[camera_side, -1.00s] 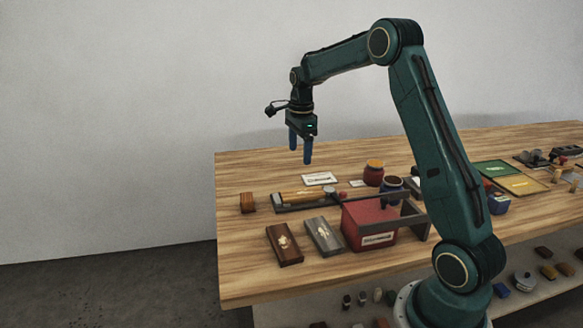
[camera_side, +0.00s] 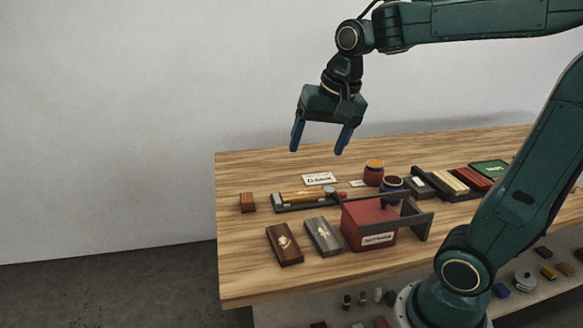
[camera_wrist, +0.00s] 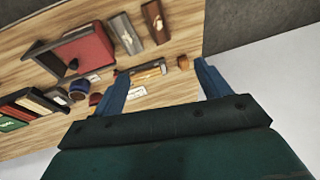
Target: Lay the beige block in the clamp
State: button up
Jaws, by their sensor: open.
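A beige block (camera_side: 448,182) lies in a dark rack among darker and red strips, at the back right of the bench in the side view; it also shows in the wrist view (camera_wrist: 57,96). The clamp appears to be the long dark fixture (camera_side: 286,207) with a yellow-orange bar along it and a red knob at its right end; a white label card (camera_side: 320,179) lies behind it. My gripper (camera_side: 317,151) is open and empty, with blue fingers pointing down, above the back of the bench near the clamp. In the wrist view, the clamp lies between and beyond the fingers (camera_wrist: 162,66).
A red box (camera_side: 358,228) with a dark bracket stands in front of the clamp. A dark brown block (camera_side: 284,245) and a grey one (camera_side: 323,236) lie to its left. Jars (camera_side: 374,173) stand behind it. A small brown block (camera_side: 247,203) sits left of the clamp.

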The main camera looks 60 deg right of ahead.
jog(key=s+a+f+n+t, duration=0.1)
jog(key=s+a+f+n, duration=0.2)
jog(key=s+n, duration=0.6)
jog(key=s+a, duration=0.2)
jog(key=s, duration=0.1)
jog(key=shift+a+t+y, duration=0.35)
jog(key=shift+t+y, duration=0.05)
